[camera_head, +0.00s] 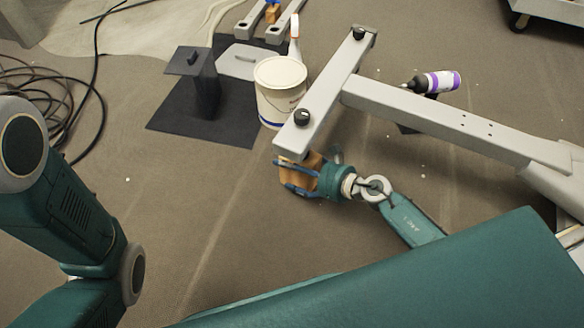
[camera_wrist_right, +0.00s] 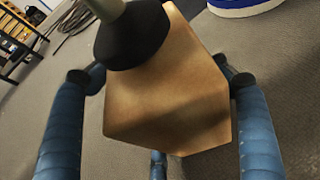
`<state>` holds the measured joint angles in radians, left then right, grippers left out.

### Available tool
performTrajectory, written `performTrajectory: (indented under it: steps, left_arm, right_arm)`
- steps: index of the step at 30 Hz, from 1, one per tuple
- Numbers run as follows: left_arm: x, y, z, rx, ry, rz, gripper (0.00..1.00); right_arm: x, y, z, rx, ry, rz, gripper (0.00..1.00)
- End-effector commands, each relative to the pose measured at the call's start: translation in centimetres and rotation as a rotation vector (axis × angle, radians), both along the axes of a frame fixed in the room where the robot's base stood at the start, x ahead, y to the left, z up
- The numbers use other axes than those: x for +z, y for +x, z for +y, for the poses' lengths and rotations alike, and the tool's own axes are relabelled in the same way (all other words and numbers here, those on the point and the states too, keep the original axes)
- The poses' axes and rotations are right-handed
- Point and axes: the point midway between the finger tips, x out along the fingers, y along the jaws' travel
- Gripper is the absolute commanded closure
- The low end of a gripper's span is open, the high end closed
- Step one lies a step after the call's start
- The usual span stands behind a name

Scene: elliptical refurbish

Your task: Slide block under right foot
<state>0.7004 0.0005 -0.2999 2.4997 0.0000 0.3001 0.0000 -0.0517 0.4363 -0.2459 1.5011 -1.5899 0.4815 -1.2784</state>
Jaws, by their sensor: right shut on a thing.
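A tan wooden block (camera_head: 301,180) is in my right gripper (camera_head: 297,176), low near the floor beside the near end of the grey foot bar (camera_head: 318,100). In the right wrist view the block (camera_wrist_right: 165,105) fills the middle, with the blue fingers of the right gripper (camera_wrist_right: 158,80) shut around it. A black rubber foot (camera_wrist_right: 135,38) on a grey stem overlaps the block's upper part there. I cannot tell whether they touch. In the head view the bar's end hides part of the block. My left arm shows at the left, its gripper out of view.
A white bucket (camera_head: 279,88) stands left of the foot bar. A dark stand on a black base (camera_head: 190,124) is further left. A purple and white bottle (camera_head: 440,82) lies beyond the grey beam (camera_head: 450,120). Black cables (camera_head: 70,125) coil at the left. The floor left of the block is clear.

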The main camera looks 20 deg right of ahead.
Motion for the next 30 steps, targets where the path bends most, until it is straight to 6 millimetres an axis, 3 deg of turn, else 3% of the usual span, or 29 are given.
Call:
performTrajectory:
  steps: [2, 3, 6, 19, 30]
  left_arm:
    - [0.0, 0.0, 0.0, 0.0, 0.0, 0.0, 1.0]
    - [0.0, 0.0, 0.0, 0.0, 0.0, 0.0, 1.0]
    - [0.0, 0.0, 0.0, 0.0, 0.0, 0.0, 1.0]
    - [0.0, 0.1, 0.1, -0.001, -0.002, 0.004, 1.0]
    - [0.0, 0.0, 0.0, 0.0, -0.001, 0.001, 1.0]
  right_arm:
    - [-0.1, 0.0, 0.0, 0.001, 0.0, 0.002, 0.68]
    - [0.0, 0.0, 0.0, 0.0, 0.001, 0.002, 0.2]
    - [0.0, 0.0, 0.0, 0.001, 0.001, 0.001, 0.02]
    - [0.2, -0.8, -0.5, 0.001, -0.001, 0.002, 0.02]
    - [3.0, -6.2, -4.8, 0.001, -0.002, 0.005, 0.02]
